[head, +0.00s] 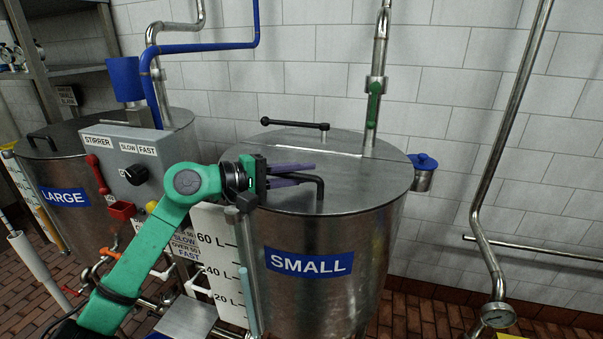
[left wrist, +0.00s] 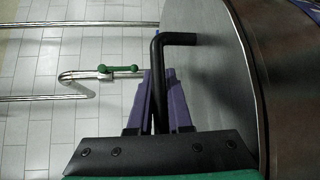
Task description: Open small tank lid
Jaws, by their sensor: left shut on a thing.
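The small tank (head: 320,305) is a steel drum with a blue SMALL label, in the middle of the head view. Its steel lid (head: 365,188) lies flat on top. A black bent handle (head: 320,187) stands at the lid's front edge. My left gripper (head: 301,174), with purple fingers, is shut on this handle from the left. In the left wrist view the handle (left wrist: 175,38) runs between the fingers (left wrist: 158,95), and its bent end sticks out past them toward the lid (left wrist: 205,85). My right gripper is not in view.
A grey stirrer box (head: 125,160) and the large tank (head: 62,175) stand to the left. A level scale (head: 222,255) stands by the small tank's front. A pipe with a green valve handle (head: 374,103) rises behind the lid. A blue-capped port (head: 423,162) is at its right.

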